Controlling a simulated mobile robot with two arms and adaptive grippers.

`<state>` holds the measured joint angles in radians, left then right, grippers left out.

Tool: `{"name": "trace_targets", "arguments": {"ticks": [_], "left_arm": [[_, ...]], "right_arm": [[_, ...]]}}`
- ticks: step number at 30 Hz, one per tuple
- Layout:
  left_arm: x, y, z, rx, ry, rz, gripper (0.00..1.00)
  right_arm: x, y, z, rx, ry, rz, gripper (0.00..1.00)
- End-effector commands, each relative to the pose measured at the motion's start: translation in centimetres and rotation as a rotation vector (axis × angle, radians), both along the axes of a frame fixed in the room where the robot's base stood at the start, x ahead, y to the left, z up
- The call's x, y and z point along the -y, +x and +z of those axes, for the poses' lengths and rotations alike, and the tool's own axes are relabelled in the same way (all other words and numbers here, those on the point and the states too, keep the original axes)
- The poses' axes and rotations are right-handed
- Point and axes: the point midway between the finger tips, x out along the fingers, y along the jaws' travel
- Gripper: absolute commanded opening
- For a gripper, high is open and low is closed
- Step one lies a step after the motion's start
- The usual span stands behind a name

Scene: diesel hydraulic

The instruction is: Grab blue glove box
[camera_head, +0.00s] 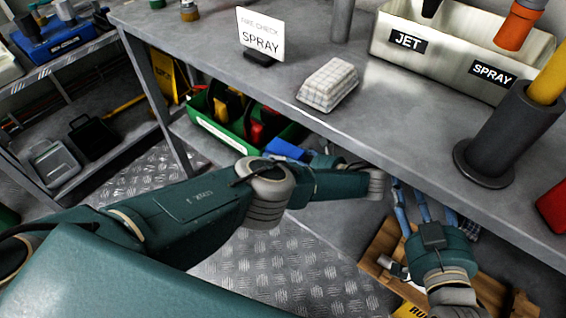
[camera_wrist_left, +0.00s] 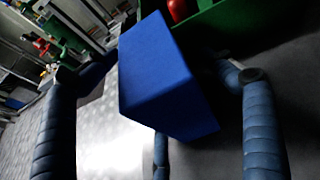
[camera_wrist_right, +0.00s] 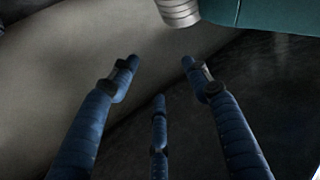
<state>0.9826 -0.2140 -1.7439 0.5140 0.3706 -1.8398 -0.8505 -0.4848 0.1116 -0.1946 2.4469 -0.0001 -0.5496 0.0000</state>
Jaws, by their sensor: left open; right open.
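The blue glove box (camera_head: 284,150) is on the shelf level under the workbench, beside the green crate; my left arm partly covers it in the head view. In the left wrist view the box (camera_wrist_left: 160,75) is a plain blue block, large and close, between the spread fingers of my left gripper (camera_wrist_left: 160,100). That gripper is open; whether a finger touches the box I cannot tell. In the head view it is mostly hidden behind my arm. My right gripper (camera_head: 424,203) is open and empty below the bench edge; its spread fingers also show in the right wrist view (camera_wrist_right: 158,80).
The green crate (camera_head: 222,135) with yellow and red items stands left of the box. The workbench top (camera_head: 290,60) overhangs it, carrying a wrapped white bundle (camera_head: 328,84), a SPRAY sign (camera_head: 260,34) and a white bin (camera_head: 440,55). A wooden pallet (camera_head: 384,250) lies near my right gripper.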

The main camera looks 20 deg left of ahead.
Motion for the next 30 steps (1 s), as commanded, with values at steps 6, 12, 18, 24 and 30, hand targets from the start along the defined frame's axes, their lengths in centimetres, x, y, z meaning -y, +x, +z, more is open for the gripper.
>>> {"name": "trace_targets", "arguments": {"ticks": [6,12,18,24,30], "left_arm": [[0.0,0.0,0.0,0.000,0.000,0.000,0.57],[0.0,0.0,0.1,0.001,0.001,0.000,0.28],[0.0,0.0,0.1,0.001,0.001,0.000,0.28],[-0.2,0.1,0.2,0.000,0.001,0.000,0.28],[-0.5,0.2,0.7,0.000,0.000,0.001,0.28]], "right_arm": [[0.0,0.0,0.0,-0.001,0.000,0.000,0.48],[0.0,0.0,0.0,-0.002,-0.001,-0.001,0.48],[0.0,0.0,0.0,-0.002,-0.001,-0.001,0.48],[0.1,-0.2,-0.7,-0.035,-0.008,-0.002,0.48],[0.8,-1.3,-3.4,-0.159,-0.039,-0.010,0.48]]}}
